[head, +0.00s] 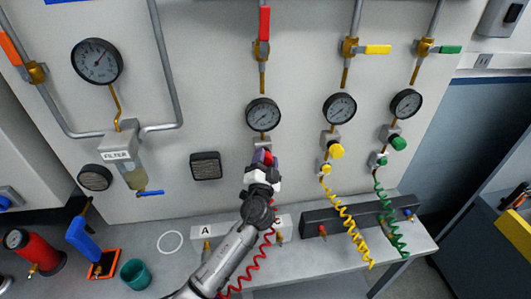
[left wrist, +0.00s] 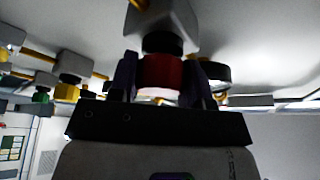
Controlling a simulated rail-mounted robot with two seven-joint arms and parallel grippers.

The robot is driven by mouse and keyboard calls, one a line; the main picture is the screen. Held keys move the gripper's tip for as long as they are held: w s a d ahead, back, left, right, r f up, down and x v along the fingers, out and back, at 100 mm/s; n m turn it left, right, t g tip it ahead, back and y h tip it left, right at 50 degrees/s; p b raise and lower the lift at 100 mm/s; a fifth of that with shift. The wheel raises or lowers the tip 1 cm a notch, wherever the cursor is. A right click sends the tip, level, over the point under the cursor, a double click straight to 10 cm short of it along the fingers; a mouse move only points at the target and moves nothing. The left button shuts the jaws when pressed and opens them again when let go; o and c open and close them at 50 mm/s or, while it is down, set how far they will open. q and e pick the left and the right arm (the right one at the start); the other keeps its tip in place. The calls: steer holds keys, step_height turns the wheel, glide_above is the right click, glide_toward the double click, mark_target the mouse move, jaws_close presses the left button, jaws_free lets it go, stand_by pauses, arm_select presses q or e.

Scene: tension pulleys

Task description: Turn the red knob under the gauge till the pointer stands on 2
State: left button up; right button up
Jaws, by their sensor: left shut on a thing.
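The gauge (head: 263,114) above the red line hangs on the wall panel. Its dial is too small to read the pointer's number. The red knob (left wrist: 160,76) sits below it, between the two fingers of my left gripper (left wrist: 168,85) in the left wrist view. In the head view the knob is mostly hidden by my left gripper (head: 263,158), with a little red showing. The left gripper is shut on the knob. My right gripper is not in view.
A yellow knob (head: 336,151) and a green knob (head: 398,143) sit to the right, under their own gauges. A coiled red hose (head: 262,262) hangs beside my left arm. A filter (head: 128,165) is at the left. Coiled yellow (head: 346,225) and green hoses (head: 388,215) reach the bench.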

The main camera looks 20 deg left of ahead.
arm_select(q)
steer(key=m+p, duration=0.2)
steer(key=p, duration=0.1)
steer(key=m+g+h+p, duration=0.1)
steer(key=m+p, duration=0.2)
steer(key=m+h+p, duration=0.1)
steer(key=m+p, duration=0.1)
steer(key=p, duration=0.1)
steer(key=shift+r+g, duration=0.3)
steer(key=shift+g, duration=0.1)
steer(key=shift+f+m+g+h+p, duration=0.3)
steer(key=shift+m+p, duration=0.7)
steer(key=shift+p, duration=0.25)
steer(key=o, duration=0.9)
steer(key=shift+s, duration=0.15)
steer(key=shift+s+d+f, duration=0.1)
steer(key=shift+s+d, duration=0.2)
steer(key=shift+s, duration=1.95)
steer(key=shift+s+d+f, duration=0.1)
steer(key=shift+s+d, duration=0.15)
steer(key=shift+s, duration=2)
steer(key=shift+s+d, duration=0.3)
steer(key=shift+s, duration=1.95)
